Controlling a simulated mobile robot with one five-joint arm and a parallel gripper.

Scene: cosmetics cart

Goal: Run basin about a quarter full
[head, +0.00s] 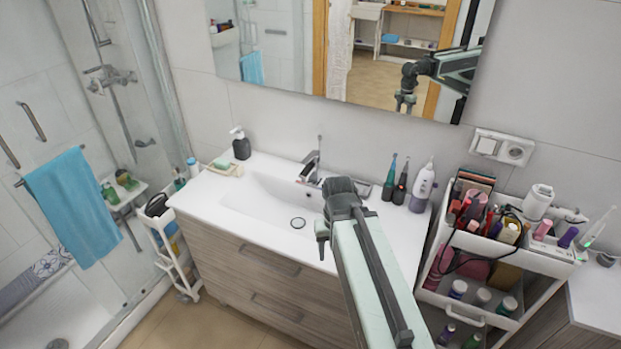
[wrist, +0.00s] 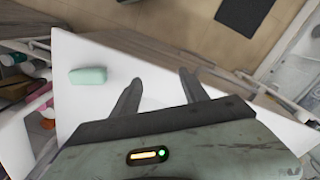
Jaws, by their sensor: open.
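The chrome faucet (head: 311,168) stands at the basin's back edge, with a thin lever pointing up. My gripper (head: 323,240) is over the right part of the counter, in front of the faucet and apart from it. In the wrist view my gripper (wrist: 157,88) has its two fingers spread with nothing between them, above the counter's front edge. The faucet is not in the wrist view.
Toothbrushes (head: 400,180) and a white water flosser (head: 422,187) stand right of the faucet. A dark soap bottle (head: 241,144) stands at the back left. A crowded cart (head: 545,262) is at right. A pale green block (wrist: 88,76) lies on the white counter (wrist: 75,50).

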